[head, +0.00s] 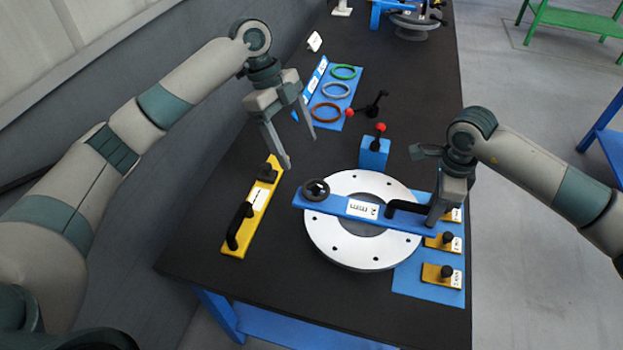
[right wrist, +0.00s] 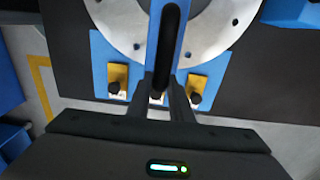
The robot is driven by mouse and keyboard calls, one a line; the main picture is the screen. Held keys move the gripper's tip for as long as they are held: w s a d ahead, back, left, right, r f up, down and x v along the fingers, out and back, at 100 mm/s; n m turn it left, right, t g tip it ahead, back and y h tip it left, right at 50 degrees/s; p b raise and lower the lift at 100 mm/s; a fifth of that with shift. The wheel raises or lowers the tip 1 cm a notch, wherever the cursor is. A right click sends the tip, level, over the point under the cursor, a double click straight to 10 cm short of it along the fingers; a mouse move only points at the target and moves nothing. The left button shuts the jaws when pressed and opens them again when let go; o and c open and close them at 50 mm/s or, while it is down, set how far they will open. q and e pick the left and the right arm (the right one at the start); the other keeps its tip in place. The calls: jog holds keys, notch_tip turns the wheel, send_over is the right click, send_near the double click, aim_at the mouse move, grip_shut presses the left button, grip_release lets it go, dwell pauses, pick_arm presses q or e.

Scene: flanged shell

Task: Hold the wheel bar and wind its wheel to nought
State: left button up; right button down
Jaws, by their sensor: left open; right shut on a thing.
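The blue wheel bar (head: 335,204) lies across the white flanged disc (head: 327,236) in the head view. It carries a label, a black handle (head: 408,207) towards its right end and a dark round wheel (head: 316,189) at its left end. My right gripper (head: 433,218) is shut on the bar's black handle at the right. The right wrist view shows the bar (right wrist: 187,22) and handle (right wrist: 170,45) running up from between the fingers. My left gripper (head: 292,148) is open and empty, in the air up and left of the wheel. The wheel's reading is too small to tell.
A yellow bar (head: 262,197) with black handles lies left of the disc. Several yellow blocks with black knobs (head: 442,274) sit on a blue plate (head: 405,281) at the right. A blue block with a red-knobbed lever (head: 374,155) and coloured rings (head: 336,90) stand behind.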

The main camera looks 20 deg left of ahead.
aim_at(315, 188)
pick_arm(q)
jog(key=x, duration=1.1)
jog(key=shift+d, duration=0.1)
jog(key=c, duration=1)
